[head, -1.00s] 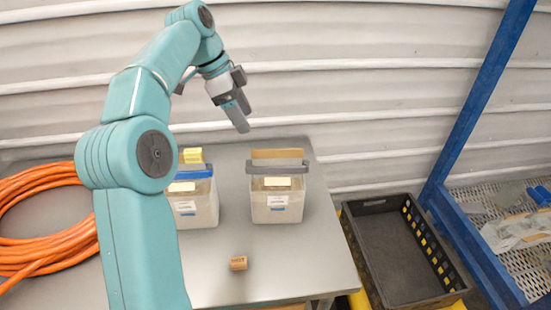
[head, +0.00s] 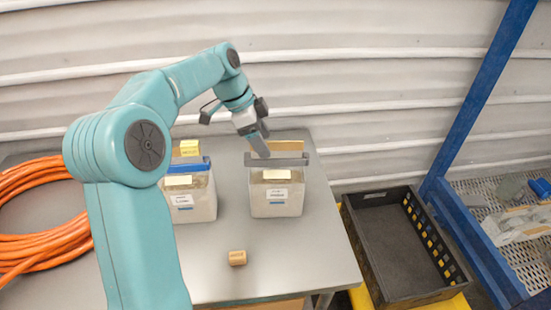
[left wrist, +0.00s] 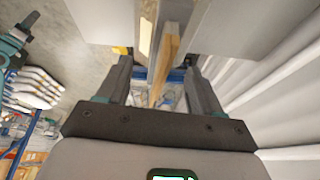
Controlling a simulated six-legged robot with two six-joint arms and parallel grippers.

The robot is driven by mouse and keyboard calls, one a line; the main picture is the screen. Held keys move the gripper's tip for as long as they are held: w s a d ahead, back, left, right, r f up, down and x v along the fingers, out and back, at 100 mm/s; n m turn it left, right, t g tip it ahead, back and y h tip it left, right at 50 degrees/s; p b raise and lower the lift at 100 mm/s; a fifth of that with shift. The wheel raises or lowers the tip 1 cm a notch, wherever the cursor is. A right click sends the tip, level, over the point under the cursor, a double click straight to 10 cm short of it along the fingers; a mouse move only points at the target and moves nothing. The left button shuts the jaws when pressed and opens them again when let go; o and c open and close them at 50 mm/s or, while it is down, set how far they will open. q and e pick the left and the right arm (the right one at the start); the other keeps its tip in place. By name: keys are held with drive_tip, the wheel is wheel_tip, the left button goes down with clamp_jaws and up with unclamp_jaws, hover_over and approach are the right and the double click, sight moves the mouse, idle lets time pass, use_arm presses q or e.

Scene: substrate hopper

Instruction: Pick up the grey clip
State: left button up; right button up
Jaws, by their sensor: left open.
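The grey clip (head: 285,161) is a bar across the top of the right-hand pale bag (head: 276,198) on the table, in the head view. My left gripper (head: 261,146) is just above and behind the clip's left half, pointing down, open. I cannot tell from the head view whether it touches the clip. In the left wrist view the two fingers (left wrist: 160,78) stand apart, with a tan strip (left wrist: 166,62) showing between them. The clip is hard to make out there. My right gripper is not in view.
A second bag with a blue clip (head: 187,168) stands to the left on the grey table (head: 320,245). A small tan block (head: 237,257) lies in front. An orange hose (head: 40,240) is coiled at left. A black crate (head: 385,199) and a blue frame (head: 478,90) are at right.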

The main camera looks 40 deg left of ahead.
sight(271, 149)
use_arm(q)
drive_tip(key=x, duration=0.2)
drive_tip(key=p+x, duration=0.1)
drive_tip(key=x, duration=0.1)
drive_tip(key=shift+w+f, duration=0.1)
drive_tip(key=shift+w, duration=0.25)
drive_tip(key=shift+d+f, duration=0.15)
drive_tip(key=shift+f, duration=0.25)
drive_tip(key=shift+w, duration=0.1)
drive_tip(key=c, duration=1.1)
drive_tip(key=shift+c, duration=0.2)
